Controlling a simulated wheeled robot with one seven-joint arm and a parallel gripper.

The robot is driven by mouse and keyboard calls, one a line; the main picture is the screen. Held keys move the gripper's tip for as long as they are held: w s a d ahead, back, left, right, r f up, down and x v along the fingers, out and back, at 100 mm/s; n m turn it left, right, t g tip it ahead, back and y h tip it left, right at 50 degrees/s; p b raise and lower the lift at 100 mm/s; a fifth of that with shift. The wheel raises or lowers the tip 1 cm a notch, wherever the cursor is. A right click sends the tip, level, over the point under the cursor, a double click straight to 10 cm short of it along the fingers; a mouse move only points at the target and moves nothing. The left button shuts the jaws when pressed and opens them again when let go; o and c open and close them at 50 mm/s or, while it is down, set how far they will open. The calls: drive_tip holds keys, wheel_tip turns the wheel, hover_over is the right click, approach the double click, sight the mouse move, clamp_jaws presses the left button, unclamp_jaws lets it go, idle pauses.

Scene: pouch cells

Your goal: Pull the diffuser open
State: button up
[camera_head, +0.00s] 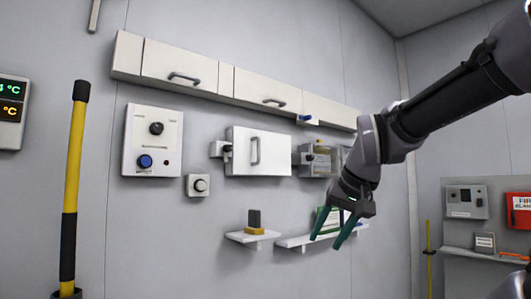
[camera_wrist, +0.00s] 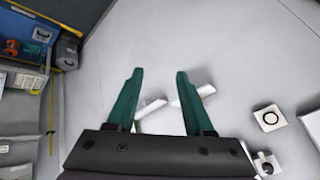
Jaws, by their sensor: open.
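No label marks the diffuser, and I cannot tell for sure which thing it is. A white box front with a grey vertical handle (camera_head: 255,151) is on the wall in the head view and looks shut. Above it runs a row of white cabinet fronts (camera_head: 225,84) with dark handles, also looking shut. My gripper (camera_head: 325,243) has green fingers, spread apart and empty. It points down in front of the small wall shelves, to the right of and below the white box. In the wrist view my gripper (camera_wrist: 160,72) has nothing between its fingertips.
A white panel with knobs (camera_head: 152,141) and a small button box (camera_head: 198,185) are left of the white box. A clear-sided box (camera_head: 320,160) is to its right. Small shelves (camera_head: 252,236) hold items below. A yellow-black pole (camera_head: 73,180) stands at left.

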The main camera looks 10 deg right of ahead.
drive_tip(key=shift+w+a+r, duration=0.25)
drive_tip(key=shift+c, duration=0.7)
drive_tip(key=m+t+y, duration=0.7)
drive_tip(key=m+y, duration=0.2)
drive_tip(key=m, duration=1.5)
approach(259, 141)
drive_tip(key=x, duration=1)
drive_tip(key=shift+w+f, duration=0.25)
drive_tip(key=shift+w, duration=0.1)
clamp_jaws()
